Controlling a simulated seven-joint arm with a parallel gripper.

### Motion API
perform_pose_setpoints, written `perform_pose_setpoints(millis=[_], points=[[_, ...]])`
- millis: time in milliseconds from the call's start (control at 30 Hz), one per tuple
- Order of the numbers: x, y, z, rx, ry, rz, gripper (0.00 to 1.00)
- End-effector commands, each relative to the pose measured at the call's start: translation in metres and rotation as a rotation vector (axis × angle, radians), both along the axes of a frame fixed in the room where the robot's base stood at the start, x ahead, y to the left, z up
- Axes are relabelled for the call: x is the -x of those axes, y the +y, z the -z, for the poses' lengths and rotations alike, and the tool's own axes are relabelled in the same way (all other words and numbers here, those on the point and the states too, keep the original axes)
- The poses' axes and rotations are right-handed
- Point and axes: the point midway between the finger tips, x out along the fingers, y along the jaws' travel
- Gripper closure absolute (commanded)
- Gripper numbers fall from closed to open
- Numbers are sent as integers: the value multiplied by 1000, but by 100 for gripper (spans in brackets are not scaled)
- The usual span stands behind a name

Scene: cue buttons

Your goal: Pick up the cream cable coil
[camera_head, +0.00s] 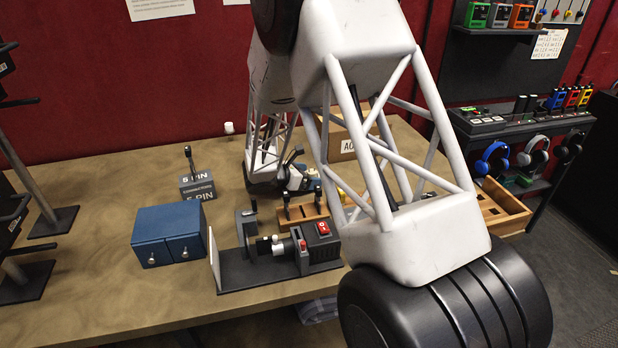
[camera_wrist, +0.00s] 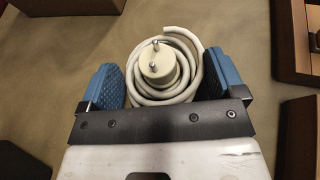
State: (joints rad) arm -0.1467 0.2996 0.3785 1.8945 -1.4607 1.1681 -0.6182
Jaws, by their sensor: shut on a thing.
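The cream cable coil (camera_wrist: 190,80) is in the wrist view, wound in a ring with a cream plug and its two metal pins on top. My gripper (camera_wrist: 162,85) has a blue ribbed pad on each side of the coil and is shut on it. I cannot tell from these frames whether the coil rests on the table or is lifted. In the head view my gripper (camera_head: 294,178) is partly hidden behind my arm and is low over the table.
A wooden rack (camera_head: 302,215) and a dark machine with a red switch (camera_head: 322,229) stand in front of my gripper. A blue drawer box (camera_head: 168,236) and a grey 5 PIN block (camera_head: 197,186) are at left. A cardboard box (camera_head: 340,142) is behind.

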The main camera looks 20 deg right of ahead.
Motion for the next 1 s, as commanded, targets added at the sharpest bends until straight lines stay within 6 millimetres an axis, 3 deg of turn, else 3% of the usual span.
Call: perform_pose_setpoints(millis=[267,700,1000], points=[[0,0,-25,0,-3,0,42],[-1,0,-87,1,-3,0,42],[0,0,-98,2,0,1,42]])
